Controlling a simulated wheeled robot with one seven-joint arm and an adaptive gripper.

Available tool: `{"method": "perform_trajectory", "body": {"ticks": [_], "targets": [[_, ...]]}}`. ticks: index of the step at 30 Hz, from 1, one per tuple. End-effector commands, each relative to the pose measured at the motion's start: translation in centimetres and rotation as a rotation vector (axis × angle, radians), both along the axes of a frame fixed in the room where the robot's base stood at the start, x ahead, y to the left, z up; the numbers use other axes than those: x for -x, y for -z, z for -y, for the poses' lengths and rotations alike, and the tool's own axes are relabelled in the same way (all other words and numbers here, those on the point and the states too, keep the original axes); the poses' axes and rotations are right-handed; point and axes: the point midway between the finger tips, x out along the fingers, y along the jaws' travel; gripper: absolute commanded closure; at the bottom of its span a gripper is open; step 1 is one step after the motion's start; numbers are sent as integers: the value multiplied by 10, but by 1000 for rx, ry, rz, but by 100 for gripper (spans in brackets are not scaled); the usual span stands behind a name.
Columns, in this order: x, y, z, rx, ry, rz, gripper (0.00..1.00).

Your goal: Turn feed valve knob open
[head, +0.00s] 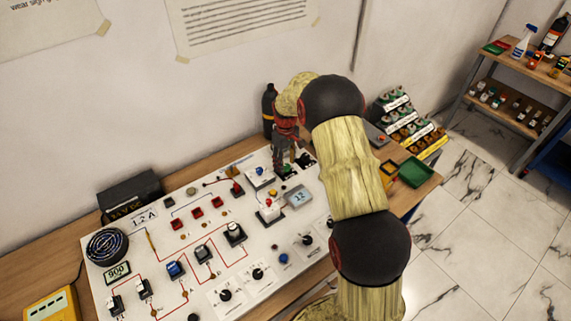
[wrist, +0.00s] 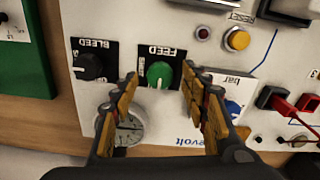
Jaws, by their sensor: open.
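The green feed valve knob (wrist: 159,74) sits on a black plate marked FEED on the white panel in the wrist view. In the head view the arm and gripper partly hide that spot. My gripper (wrist: 158,82) is open, with one finger on each side of the green knob in the picture. Both fingers look apart from it, and I cannot tell how far the tips are above the panel. The knob's pointer detail is too small to read. In the head view my gripper (head: 287,160) points down over the far right part of the panel.
A black BLEED knob (wrist: 88,66) is left of the green knob. A round gauge (wrist: 122,128) lies partly behind the left finger, and a blue knob (wrist: 233,108) is beside the right finger. A yellow button (wrist: 238,40) and red plug (wrist: 283,106) are further right. A dark bottle (head: 269,108) stands behind the panel.

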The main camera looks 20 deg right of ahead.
Motion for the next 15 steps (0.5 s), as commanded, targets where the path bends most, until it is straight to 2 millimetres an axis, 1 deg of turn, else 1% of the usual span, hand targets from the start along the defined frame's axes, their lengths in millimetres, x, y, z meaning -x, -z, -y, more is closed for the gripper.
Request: {"method": "perform_trajectory", "body": {"ticks": [9, 15], "targets": [[-2, -61, 0, 1, 0, 6, 55], [-1, -95, 0, 1, 0, 4, 55]]}}
